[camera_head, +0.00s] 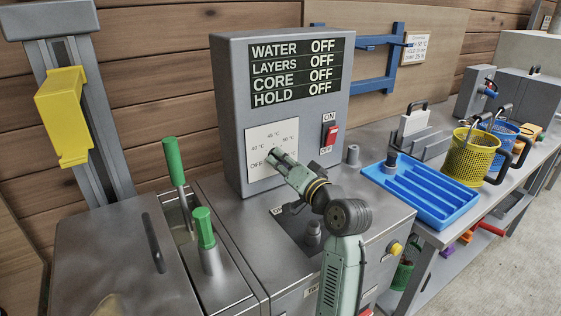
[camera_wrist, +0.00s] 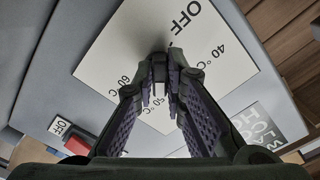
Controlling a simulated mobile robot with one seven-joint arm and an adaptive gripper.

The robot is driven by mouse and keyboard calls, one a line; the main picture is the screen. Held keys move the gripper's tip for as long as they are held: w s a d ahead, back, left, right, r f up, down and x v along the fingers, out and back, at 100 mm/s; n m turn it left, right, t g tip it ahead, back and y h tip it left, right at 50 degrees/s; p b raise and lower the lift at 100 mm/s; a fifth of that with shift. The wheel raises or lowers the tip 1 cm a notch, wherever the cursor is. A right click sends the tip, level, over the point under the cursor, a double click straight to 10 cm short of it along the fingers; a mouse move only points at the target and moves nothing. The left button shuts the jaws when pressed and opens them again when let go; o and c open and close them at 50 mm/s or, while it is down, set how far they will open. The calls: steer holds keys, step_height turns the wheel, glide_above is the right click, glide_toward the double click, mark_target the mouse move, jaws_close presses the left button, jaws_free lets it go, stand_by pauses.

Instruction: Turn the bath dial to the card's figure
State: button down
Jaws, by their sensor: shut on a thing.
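The white dial plate (camera_head: 258,136) is on the front of the grey control box (camera_head: 229,80). My gripper (camera_head: 276,158) reaches up to its middle and is shut on the bath dial, which the fingers almost wholly hide; its pointing direction cannot be told. In the wrist view the plate (camera_wrist: 115,55) carries OFF, 40, 50 and 60 °C around my gripper (camera_wrist: 163,75). The card (camera_head: 415,48) hangs on the back panel at upper right; it seems to read 50 °C, with smaller blurred lines. The display (camera_head: 297,72) reads OFF for water, layers, core and hold.
A red switch (camera_head: 330,134) marked ON and OFF sits right of the dial plate. Green-handled tools (camera_head: 174,160) stand at left. A blue tray (camera_head: 424,190), a yellow basket (camera_head: 470,157) and a blue rack (camera_head: 372,42) are to the right.

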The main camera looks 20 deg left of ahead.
steer(key=shift+a, duration=0.15)
steer(key=shift+r+m+p, duration=0.15)
steer(key=shift+m+p, duration=0.15)
steer(key=shift+p, duration=0.35)
steer(key=shift+m+p, duration=0.4)
steer(key=shift+m, duration=0.1)
steer(key=shift+f, duration=0.2)
steer(key=c, duration=1.6)
jaws_free()
steer(key=shift+a, duration=0.15)
steer(key=shift+c, duration=0.2)
steer(key=v, duration=1.2)
